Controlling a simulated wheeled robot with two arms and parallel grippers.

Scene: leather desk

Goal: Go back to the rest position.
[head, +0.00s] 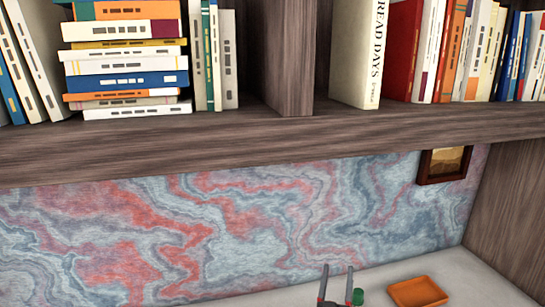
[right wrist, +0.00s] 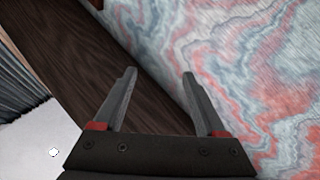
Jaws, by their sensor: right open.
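My right gripper (head: 336,284) shows at the bottom edge of the head view, low over the pale desk surface (head: 380,293). Its two fingers stand apart, pointing up toward the marbled wall panel. In the right wrist view the same gripper (right wrist: 158,88) is open, with nothing between its fingers. Dark wood and the marbled panel lie beyond the fingertips. My left gripper is in neither view.
An orange tray (head: 418,291) lies on the desk right of the gripper, with a small green object (head: 358,296) between them. A wooden shelf (head: 230,140) with several books runs overhead. A framed picture (head: 444,164) hangs below it. A side panel (head: 512,205) closes the right.

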